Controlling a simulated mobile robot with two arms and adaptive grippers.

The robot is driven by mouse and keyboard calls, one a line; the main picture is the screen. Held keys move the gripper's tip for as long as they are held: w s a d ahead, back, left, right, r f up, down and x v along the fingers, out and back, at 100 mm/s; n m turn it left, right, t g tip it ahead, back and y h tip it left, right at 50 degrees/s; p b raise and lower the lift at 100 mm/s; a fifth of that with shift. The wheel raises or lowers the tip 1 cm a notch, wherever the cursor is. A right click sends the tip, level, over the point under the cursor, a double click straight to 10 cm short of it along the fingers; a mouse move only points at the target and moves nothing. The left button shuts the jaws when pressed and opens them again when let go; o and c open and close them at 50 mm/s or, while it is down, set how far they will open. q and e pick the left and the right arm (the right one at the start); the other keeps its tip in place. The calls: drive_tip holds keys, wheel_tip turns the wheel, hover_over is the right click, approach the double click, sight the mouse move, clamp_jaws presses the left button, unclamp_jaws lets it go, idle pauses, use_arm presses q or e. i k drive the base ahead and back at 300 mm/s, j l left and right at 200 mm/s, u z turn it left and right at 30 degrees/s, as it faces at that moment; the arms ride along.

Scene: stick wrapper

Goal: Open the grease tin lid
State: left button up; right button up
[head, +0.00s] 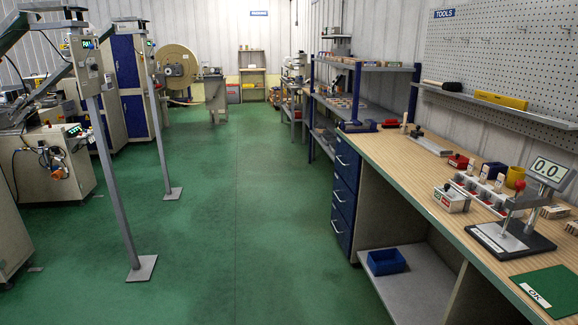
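I cannot pick out a grease tin or its lid for sure in the head view. A small yellow round container (515,177) stands on the wooden workbench (440,188) at the right, behind the scale. It is too small to tell whether it is a tin or has a lid. Neither of my grippers is in view.
The bench also holds a scale with a display (550,170), a green mat (548,290), a rack of small parts (475,190) and red and blue blocks. A blue bin (386,262) sits on the low shelf. Machines with grey posts (118,185) stand left. The green floor (250,230) between is clear.

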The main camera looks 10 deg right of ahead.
sight(460, 159)
drive_tip(key=i+z, duration=0.15)
drive_tip(key=i, duration=0.3)
drive_tip(key=i+j+z, duration=0.2)
drive_tip(key=i, duration=0.3)
drive_tip(key=i+j+z, duration=0.15)
drive_tip(key=i, duration=0.3)
drive_tip(key=i+j+z, duration=0.15)
drive_tip(key=i+j, duration=0.15)
drive_tip(key=i+j+z, duration=0.2)
drive_tip(key=z, duration=0.2)
drive_tip(key=i+j+z, duration=0.3)
drive_tip(key=z, duration=0.15)
drive_tip(key=i+j+z, duration=0.4)
drive_tip(key=j+z, duration=0.45)
drive_tip(key=i+j+z, duration=0.1)
drive_tip(key=j+z, duration=0.3)
